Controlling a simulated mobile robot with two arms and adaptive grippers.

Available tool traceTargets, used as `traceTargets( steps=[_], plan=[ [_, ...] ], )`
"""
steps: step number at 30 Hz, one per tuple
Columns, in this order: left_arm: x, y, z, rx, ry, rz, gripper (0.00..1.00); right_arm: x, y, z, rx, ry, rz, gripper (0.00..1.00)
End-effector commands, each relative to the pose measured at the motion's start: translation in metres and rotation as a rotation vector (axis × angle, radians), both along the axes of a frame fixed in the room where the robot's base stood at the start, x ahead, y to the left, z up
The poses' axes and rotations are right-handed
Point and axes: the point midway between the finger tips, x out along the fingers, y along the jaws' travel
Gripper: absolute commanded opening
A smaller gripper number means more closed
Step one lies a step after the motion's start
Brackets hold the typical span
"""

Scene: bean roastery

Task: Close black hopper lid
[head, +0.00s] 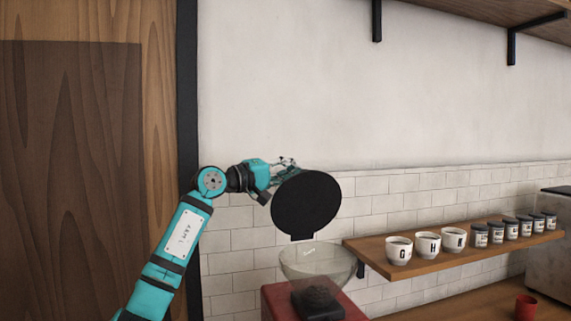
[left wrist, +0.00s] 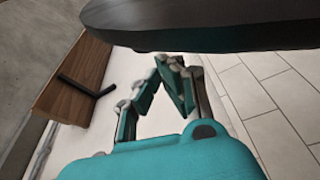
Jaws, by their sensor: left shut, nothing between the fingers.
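The black hopper lid (head: 306,204) is a round disc standing raised, nearly upright, above the clear hopper (head: 316,260) in the head view. The hopper sits on a red machine (head: 277,301) with a black part under it. My left gripper (head: 290,165) is shut and empty at the upper left edge of the lid, partly behind it. I cannot tell whether it touches the lid. In the left wrist view the gripper fingers (left wrist: 172,85) show below the dark lid (left wrist: 200,22), which fills the top. My right gripper is not in view.
A wooden shelf (head: 385,262) right of the hopper holds lettered white cups (head: 427,245) and several small jars (head: 497,232). A red cup (head: 526,307) stands lower right. Upper shelves with black brackets are at the top right. The wall above the lid is clear.

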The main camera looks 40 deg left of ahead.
Motion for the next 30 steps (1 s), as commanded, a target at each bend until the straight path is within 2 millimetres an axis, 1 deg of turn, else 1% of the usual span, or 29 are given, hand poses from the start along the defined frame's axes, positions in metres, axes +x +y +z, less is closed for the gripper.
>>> traceTargets(
  steps=[3,6,12,20,25,30],
  plan=[
    [-0.003,-0.006,-0.002,0.002,0.001,0.000,0.00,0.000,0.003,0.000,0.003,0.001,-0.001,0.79],
    [-0.005,-0.008,-0.003,0.000,0.001,0.000,0.00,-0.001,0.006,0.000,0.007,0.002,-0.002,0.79],
    [-0.005,-0.008,-0.003,-0.001,0.000,0.000,0.00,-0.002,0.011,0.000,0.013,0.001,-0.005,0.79],
    [-0.006,-0.010,-0.003,0.011,-0.006,-0.001,0.00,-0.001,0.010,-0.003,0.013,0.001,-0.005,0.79],
    [-0.010,-0.018,-0.006,0.058,-0.030,-0.001,0.00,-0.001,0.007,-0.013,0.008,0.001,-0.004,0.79],
    [-0.019,-0.035,-0.009,0.154,-0.077,-0.002,0.00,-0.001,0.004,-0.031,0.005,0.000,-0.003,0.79]
  ],
)
